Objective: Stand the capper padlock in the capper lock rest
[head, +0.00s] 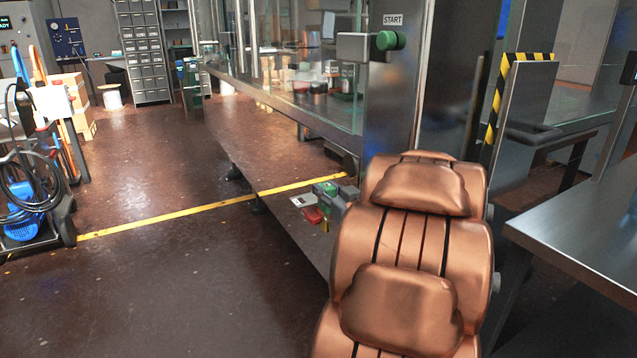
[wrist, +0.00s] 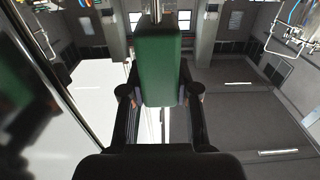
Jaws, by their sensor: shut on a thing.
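My gripper (wrist: 160,97) is shut on a green block-shaped body, which I take to be the capper padlock (wrist: 158,65); a bright metal part shows at its far end. In the head view the padlock (head: 324,188) is a small green piece at the tip of my grey gripper (head: 332,192), just left of my copper arm and beside the machine's lower side. A red piece (head: 313,215) and a white tag-like piece (head: 303,200) show just below and left of it; I cannot tell whether they touch it. I cannot make out the capper lock rest for certain.
The glass-walled machine (head: 300,85) stands ahead, with a green START button (head: 388,40) on its post. A steel table (head: 590,235) is close at the right. A cart with hoses (head: 30,190) stands at the left. The floor between cart and machine is clear.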

